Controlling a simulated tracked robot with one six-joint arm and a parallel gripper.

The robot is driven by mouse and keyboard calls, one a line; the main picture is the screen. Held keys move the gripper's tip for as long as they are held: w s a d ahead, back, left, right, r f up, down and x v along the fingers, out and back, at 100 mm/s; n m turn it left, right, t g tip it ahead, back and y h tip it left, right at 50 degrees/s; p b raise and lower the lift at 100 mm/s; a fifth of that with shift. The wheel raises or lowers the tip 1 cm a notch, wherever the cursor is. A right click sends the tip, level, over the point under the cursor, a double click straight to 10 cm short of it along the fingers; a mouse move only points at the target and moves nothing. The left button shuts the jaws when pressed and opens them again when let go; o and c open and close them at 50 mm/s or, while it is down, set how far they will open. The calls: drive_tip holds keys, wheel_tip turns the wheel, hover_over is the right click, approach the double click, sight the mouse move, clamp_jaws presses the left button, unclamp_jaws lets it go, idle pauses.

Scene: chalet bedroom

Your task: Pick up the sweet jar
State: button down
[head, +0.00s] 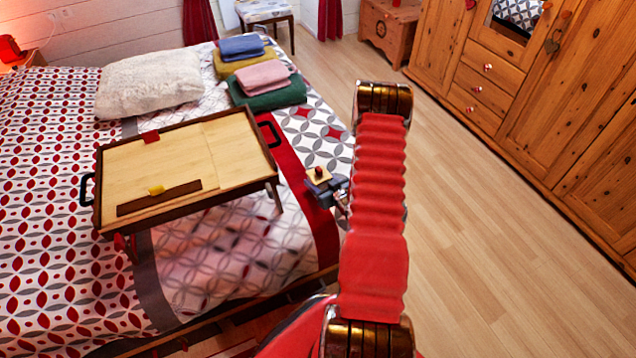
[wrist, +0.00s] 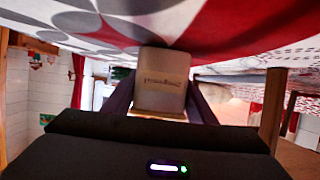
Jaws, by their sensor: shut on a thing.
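The sweet jar (head: 318,174) shows in the head view at the right edge of the bed, as a small square pale wooden top with a red knob. My gripper (head: 326,188) is around it, with its dark fingers at the jar's sides. In the wrist view the jar (wrist: 161,80) is a cream block with dark lettering, held between both fingers of my gripper (wrist: 160,95). The gripper is shut on it. The jar's lower part is hidden in the head view. I cannot tell whether it touches the bedspread.
A wooden bed tray (head: 160,160) with folding legs stands on the patterned bed (head: 60,240), left of the jar. Folded towels (head: 265,80) and a white pillow (head: 150,82) lie behind it. Wooden wardrobes (head: 545,110) line the right wall. The floor (head: 480,230) between is clear.

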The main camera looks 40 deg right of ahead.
sight(319, 168)
drive_tip(key=shift+r, duration=4.95)
